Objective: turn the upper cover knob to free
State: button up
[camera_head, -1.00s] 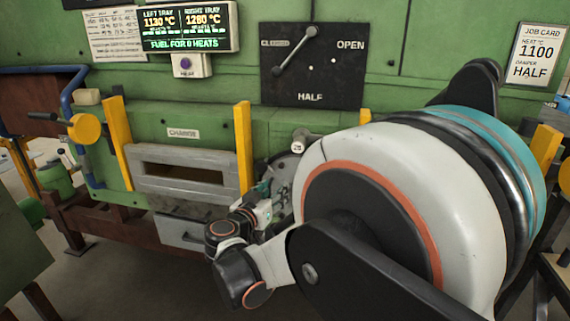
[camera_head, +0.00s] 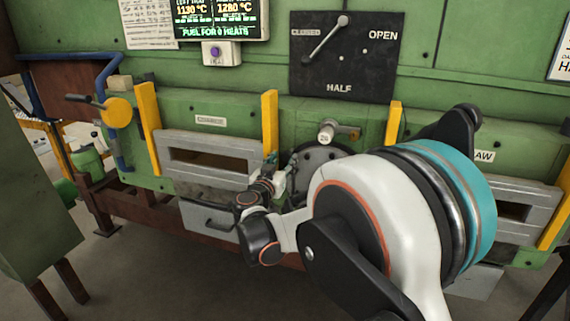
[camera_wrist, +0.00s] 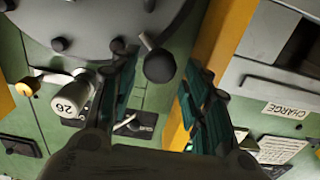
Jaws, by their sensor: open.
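A round grey cover (camera_head: 322,158) sits on the green furnace wall, partly hidden behind my arm in the head view. In the wrist view the cover (camera_wrist: 95,22) fills the top left, with small dark studs near its rim. A black ball knob (camera_wrist: 159,66) on a short stem stands at the rim. I cannot tell for sure that it is the upper cover knob. My gripper (camera_wrist: 158,72) is open, with its teal fingers on either side of the ball in the picture; contact is not clear. In the head view my gripper (camera_head: 270,160) is small, beside the cover's left edge.
A yellow post (camera_head: 270,122) stands close left of the cover; it also shows beside my fingers in the wrist view (camera_wrist: 215,60). A white cylinder marked 26 (camera_head: 326,133) juts out above the cover. The grey charge door (camera_head: 205,180) is further left. A black damper panel (camera_head: 370,65) hangs above.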

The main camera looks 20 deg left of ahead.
jog(key=shift+w, duration=1.2)
jog(key=c, duration=0.8)
